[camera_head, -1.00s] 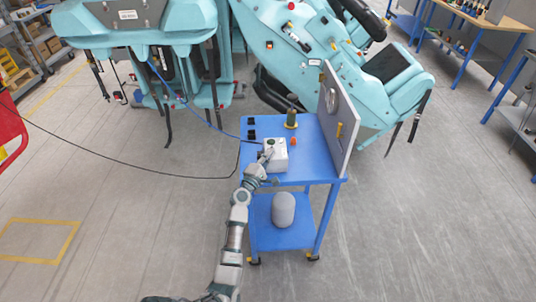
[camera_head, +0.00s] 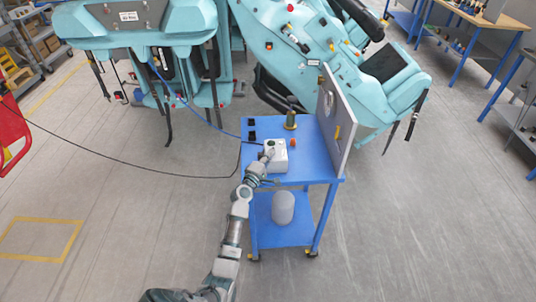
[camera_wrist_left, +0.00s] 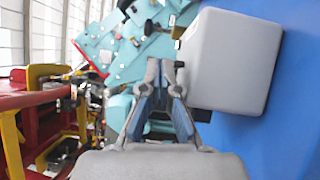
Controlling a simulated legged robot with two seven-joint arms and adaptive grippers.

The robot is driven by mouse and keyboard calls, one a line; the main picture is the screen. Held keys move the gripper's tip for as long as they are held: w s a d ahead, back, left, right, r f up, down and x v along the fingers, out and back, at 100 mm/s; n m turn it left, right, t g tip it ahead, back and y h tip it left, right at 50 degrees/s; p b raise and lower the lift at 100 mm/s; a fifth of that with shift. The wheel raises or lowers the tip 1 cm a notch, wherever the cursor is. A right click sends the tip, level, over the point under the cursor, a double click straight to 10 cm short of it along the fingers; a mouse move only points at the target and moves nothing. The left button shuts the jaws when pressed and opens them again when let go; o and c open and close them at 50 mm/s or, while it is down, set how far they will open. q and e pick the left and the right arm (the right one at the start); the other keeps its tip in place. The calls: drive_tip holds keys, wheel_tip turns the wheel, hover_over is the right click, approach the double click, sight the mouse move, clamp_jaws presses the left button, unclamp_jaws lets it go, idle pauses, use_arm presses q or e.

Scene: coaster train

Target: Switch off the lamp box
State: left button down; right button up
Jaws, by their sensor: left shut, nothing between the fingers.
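The lamp box (camera_head: 280,163) is a small white box on the blue cart, with a dark round button (camera_head: 271,143) on top. In the left wrist view the white box (camera_wrist_left: 232,60) fills the upper right, with rounded edges. My left gripper (camera_head: 268,155) is shut and empty at the box's left side and partly covers it in the head view. In the left wrist view its fingertips (camera_wrist_left: 165,68) lie close beside the box edge. I cannot tell whether they touch it. My right gripper is not in view.
The blue cart (camera_head: 308,170) also carries an orange-red knob (camera_head: 293,143), a dark cylinder on a brass base (camera_head: 291,122) and an upright grey panel (camera_head: 337,120) at right. A grey cylinder (camera_head: 283,208) stands on the lower shelf. A cable runs left. Teal machinery (camera_head: 135,25) stands behind.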

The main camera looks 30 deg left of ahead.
use_arm(q)
drive_tip(key=shift+d+r+m+p, duration=0.1)
drive_tip(key=shift+r+m+p, duration=0.3)
drive_tip(key=shift+p, duration=0.4)
drive_tip(key=m+p, duration=0.1)
drive_tip(key=p, duration=0.1)
drive_tip(key=g+p, duration=0.1)
drive_tip(key=p, duration=0.1)
drive_tip(key=m+g+p, duration=0.1)
drive_tip(key=p, duration=0.1)
drive_tip(key=shift+w+d+r+m+p, duration=0.25)
drive_tip(key=shift+w+d+m+p, duration=0.05)
drive_tip(key=shift+w+d+p, duration=0.1)
drive_tip(key=shift+s+f+b, duration=0.1)
drive_tip(key=shift+f+b, duration=0.25)
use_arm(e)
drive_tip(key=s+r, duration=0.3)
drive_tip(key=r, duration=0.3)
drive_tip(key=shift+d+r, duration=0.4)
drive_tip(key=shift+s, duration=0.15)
